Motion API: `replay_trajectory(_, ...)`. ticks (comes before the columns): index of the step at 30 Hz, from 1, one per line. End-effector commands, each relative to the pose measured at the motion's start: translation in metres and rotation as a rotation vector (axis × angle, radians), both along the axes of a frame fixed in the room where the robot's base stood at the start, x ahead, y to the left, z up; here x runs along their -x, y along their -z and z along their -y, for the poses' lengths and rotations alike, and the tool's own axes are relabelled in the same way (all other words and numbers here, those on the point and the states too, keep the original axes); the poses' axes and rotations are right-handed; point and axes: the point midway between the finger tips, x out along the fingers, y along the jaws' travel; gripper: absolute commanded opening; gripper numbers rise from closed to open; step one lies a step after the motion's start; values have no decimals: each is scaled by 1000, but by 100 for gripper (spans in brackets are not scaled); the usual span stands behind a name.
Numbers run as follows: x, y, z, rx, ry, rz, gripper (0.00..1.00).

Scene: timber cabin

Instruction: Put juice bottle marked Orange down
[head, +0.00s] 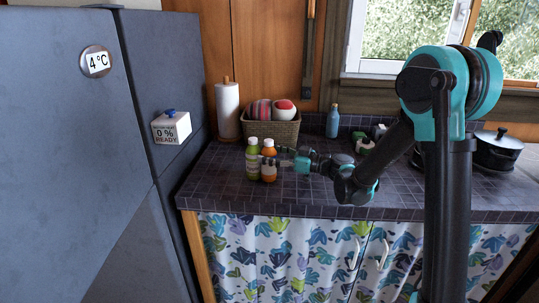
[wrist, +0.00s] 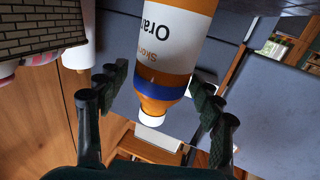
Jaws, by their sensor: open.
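The juice bottle marked Orange (head: 269,161) has an orange body and a white cap. It stands upright on the dark tiled counter (head: 225,184), close beside a green bottle (head: 252,158) on its left. My gripper (head: 280,161) reaches in from the right at the bottle's height. In the wrist view, which is upside down, the orange bottle (wrist: 162,75) with its white label sits between the spread fingers of my gripper (wrist: 158,88). The gripper is open, with gaps visible beside the bottle's upper part. The bottle's base is out of the wrist view.
A paper towel roll (head: 228,111) and a wicker basket (head: 284,132) stand behind the bottles. A blue bottle (head: 333,121) stands at the back. A black pot (head: 496,152) is at far right. The fridge (head: 70,170) rises at left. Bare counter lies in front of the bottles.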

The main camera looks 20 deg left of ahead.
Motion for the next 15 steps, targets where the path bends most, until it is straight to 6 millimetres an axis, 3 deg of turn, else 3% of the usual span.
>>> replay_trajectory(7, 0, -2, 11, 0, 3, 0, 66)
replay_trajectory(15, 4, -2, 64, 0, 5, 0, 66)
